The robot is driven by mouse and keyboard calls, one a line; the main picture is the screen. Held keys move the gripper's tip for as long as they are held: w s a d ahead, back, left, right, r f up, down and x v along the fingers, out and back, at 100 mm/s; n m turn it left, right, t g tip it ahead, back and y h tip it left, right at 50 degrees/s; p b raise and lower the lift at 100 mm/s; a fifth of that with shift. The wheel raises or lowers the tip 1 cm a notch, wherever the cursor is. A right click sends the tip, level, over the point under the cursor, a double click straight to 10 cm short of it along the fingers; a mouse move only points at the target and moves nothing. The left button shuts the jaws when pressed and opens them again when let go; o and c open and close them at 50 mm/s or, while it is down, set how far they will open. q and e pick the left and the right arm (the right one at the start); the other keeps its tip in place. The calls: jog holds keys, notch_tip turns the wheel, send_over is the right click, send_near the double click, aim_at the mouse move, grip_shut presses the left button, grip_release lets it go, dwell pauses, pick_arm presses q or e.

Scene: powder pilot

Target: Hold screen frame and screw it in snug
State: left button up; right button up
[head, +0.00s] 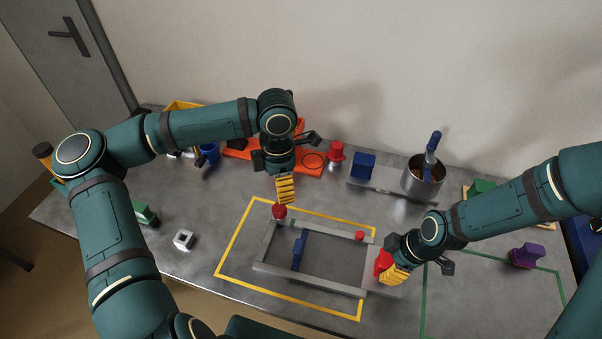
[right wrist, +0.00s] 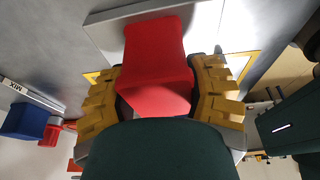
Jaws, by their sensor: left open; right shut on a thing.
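The grey screen frame (head: 310,284) lies flat on the table inside a yellow outline, with a blue bar (head: 299,250) across it. A red knob (head: 279,212) stands at its back left corner, and a small red piece (head: 360,236) is at the back right. My left gripper (head: 286,200) is open, pointing down just above the red knob; whether it touches is unclear. My right gripper (head: 389,277) is shut on a red block (head: 381,261) at the frame's right end. The block fills the jaws in the right wrist view (right wrist: 157,60); its base is hidden.
Behind stand an orange tray (head: 314,161), a red-topped piece (head: 336,152), a blue block (head: 363,165) and a metal pot (head: 421,181) with a blue-handled tool. A purple piece (head: 525,256) is at right. A small white block (head: 184,240) is at left. The table's front left is mostly clear.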

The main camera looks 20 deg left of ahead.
dwell(0.8)
jog(key=o, duration=1.4)
jog(key=shift+v, duration=3.75)
jog(key=v, duration=1.2)
jog(key=shift+s, duration=0.1)
